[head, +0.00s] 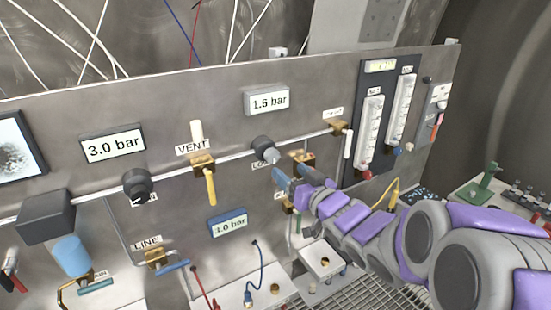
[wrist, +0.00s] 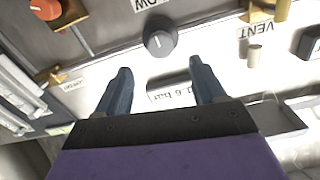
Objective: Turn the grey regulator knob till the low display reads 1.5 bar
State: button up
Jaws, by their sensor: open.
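The grey regulator knob (head: 264,147) sits on the panel pipe below the low display (head: 267,101), which reads 1.6 bar. In the wrist view the knob (wrist: 160,39) shows a white mark line and lies just beyond the fingertips. My gripper (head: 287,173) is open, just below and right of the knob in the head view. In the wrist view its two blue-grey fingers (wrist: 160,68) are apart with nothing between them. The low display (wrist: 172,94) appears upside down there, partly hidden by my gripper.
A second dark knob (head: 138,186) sits under a display reading 3.0 bar (head: 113,143). A VENT valve with a yellow handle (head: 210,187) stands left of the grey knob. A brass valve (head: 340,128) is to the right. A blue-framed display (head: 227,222) is lower down.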

aim_at(274, 158)
jog(key=x, duration=0.8)
jog(key=shift+s+a+f+b, duration=0.1)
jog(key=shift+b, duration=0.2)
jog(key=shift+w+a, duration=0.15)
jog(key=shift+w, duration=0.1)
